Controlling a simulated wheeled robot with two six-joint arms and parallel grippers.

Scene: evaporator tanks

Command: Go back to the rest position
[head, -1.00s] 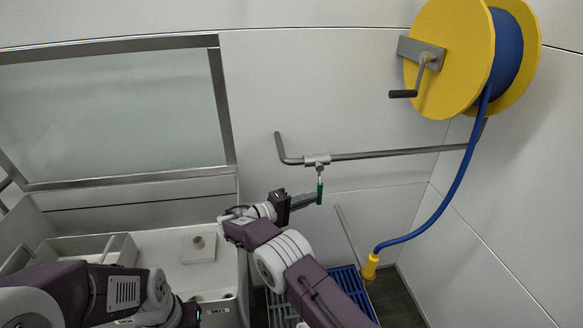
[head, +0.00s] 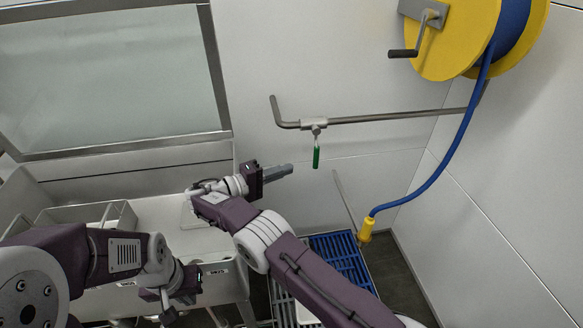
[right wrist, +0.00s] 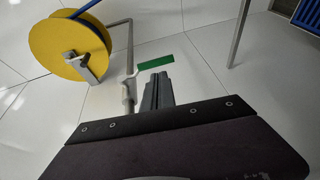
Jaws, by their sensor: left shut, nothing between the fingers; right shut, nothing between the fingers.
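My right gripper (head: 278,172) is shut and empty in the head view, with its fingers pointing right toward the green valve handle (head: 316,157). A gap shows between the fingertips and the handle, which hangs down from a fitting on the wall pipe (head: 390,118). In the right wrist view the shut fingers (right wrist: 158,92) lie just below the green handle (right wrist: 156,62). My left gripper (head: 168,304) is at the lower left of the head view, low in front of the white tank unit, and holds nothing that I can see.
A yellow hose reel (head: 450,42) with a blue hose (head: 448,160) hangs at the upper right. The hose ends in a yellow nozzle (head: 365,230) above a blue grate (head: 338,262). White basins (head: 90,212) stand at the left. Open air lies right of my right arm.

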